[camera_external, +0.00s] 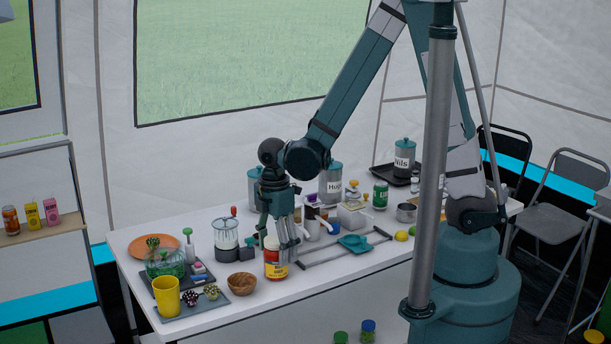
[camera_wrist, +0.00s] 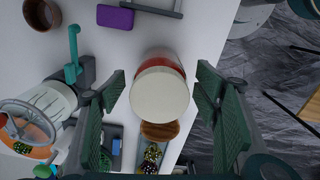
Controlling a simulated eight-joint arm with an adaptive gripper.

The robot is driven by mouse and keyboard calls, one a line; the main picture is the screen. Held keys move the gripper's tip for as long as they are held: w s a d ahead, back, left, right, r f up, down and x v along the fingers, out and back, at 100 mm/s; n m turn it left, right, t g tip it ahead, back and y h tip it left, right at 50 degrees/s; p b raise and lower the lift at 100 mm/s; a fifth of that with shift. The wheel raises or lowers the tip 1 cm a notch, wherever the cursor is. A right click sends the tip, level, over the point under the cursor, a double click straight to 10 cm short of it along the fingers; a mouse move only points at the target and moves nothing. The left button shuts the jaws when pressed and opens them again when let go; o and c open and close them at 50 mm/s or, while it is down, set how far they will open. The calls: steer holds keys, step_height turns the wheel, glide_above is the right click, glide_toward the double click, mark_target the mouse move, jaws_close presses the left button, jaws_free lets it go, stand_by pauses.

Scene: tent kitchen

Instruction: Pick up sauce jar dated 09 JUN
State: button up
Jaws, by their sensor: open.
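A sauce jar (camera_external: 275,265) with a red and yellow label and a pale lid stands upright on the white table near its front edge. In the wrist view its round cream lid (camera_wrist: 159,94) faces the camera, with a red band below. Any date on it is too small to read. My gripper (camera_external: 282,246) points down over the jar. In the wrist view its fingers (camera_wrist: 160,98) are open, one on each side of the jar, with gaps between them and it.
A wooden bowl (camera_external: 242,283) stands just left of the jar, and a blender-like appliance (camera_external: 226,238) behind it. A grey rack frame (camera_external: 335,253) lies to the right. A yellow cup (camera_external: 166,297) stands farther left. The table's front edge is close to the jar.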

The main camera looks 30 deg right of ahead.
steer(key=shift+f+b, duration=0.3)
steer(key=shift+f, duration=1.4)
steer(key=c, duration=1.4)
